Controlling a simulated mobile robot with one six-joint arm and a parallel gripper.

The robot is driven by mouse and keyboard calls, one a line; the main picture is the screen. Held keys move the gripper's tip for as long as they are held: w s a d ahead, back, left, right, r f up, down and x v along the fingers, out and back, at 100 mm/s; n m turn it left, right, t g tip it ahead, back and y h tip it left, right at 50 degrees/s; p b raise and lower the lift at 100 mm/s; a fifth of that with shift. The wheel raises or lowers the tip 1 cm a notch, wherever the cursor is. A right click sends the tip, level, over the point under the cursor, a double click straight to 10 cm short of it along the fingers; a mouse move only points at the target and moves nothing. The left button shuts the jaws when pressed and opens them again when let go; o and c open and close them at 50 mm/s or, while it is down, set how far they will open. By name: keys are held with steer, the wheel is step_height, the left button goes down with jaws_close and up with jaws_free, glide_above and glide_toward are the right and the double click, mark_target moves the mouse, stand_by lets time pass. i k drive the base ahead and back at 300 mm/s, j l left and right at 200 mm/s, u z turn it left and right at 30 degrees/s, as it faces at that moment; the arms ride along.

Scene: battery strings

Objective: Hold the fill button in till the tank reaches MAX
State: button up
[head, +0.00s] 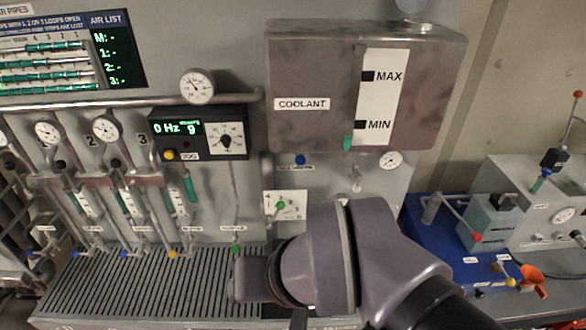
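The coolant tank (310,65) is a brownish-grey box on the wall, labelled COOLANT. Its white level strip (382,100) carries a black MAX mark (367,76) above a black MIN mark (361,125). A short green column (348,143) shows at the bottom left of the strip, with its top below the MIN mark. A small blue button (300,160) sits just under the tank beside a label too small to read; whether it is the fill button I cannot tell. My purple-grey arm fills the bottom centre, well below the button. My gripper's fingers are not visible.
A display box (198,133), pipes and gauges stand left, above a slatted bench (150,285). A blue unit (440,235) stands right.

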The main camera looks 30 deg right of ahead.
mark_target(300, 160)
steer(key=i+j+z, duration=0.2)
steer(key=z, duration=0.15)
steer(key=i+j+z, duration=0.15)
steer(key=j+z, duration=0.15)
steer(key=j, duration=0.15)
steer(key=i+j+z, duration=0.15)
steer(key=j+z, duration=0.2)
